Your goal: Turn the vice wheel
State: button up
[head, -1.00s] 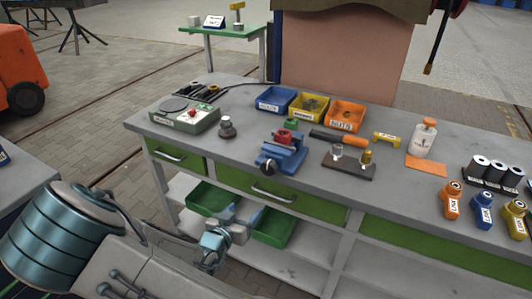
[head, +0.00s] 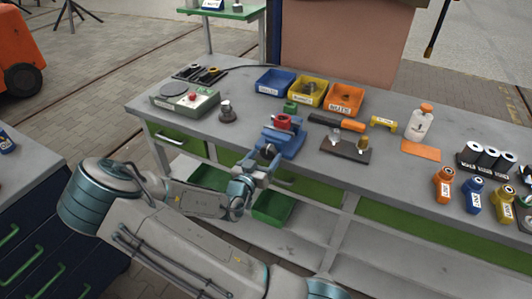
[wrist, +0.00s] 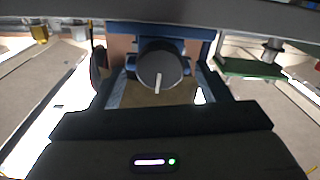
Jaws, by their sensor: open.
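The blue vice (head: 284,141) stands at the front edge of the grey workbench, with a red part (head: 283,122) at its top. Its dark round wheel (head: 268,152) faces the front. In the wrist view the wheel (wrist: 160,66) is a dark disc with a white mark pointing down, in front of the blue vice body (wrist: 190,46). My gripper (head: 262,160) is in front of the vice, close to the wheel. In the wrist view its open jaws (wrist: 158,98) lie on either side of the wheel; I cannot tell whether they touch it.
The workbench (head: 225,140) holds a grey-green device (head: 185,103) on the left, and blue (head: 274,83), yellow (head: 308,92) and orange (head: 345,99) bins behind the vice. A stand (head: 345,148) is right of the vice. Green drawers and shelves lie below the bench top.

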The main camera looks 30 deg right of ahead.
jog(key=shift+x, duration=0.9)
jog(key=shift+c, duration=0.3)
jog(key=c, duration=0.9)
jog(key=shift+f+m+b, duration=0.15)
jog(key=shift+m+b, duration=0.25)
jog(key=shift+b, duration=0.15)
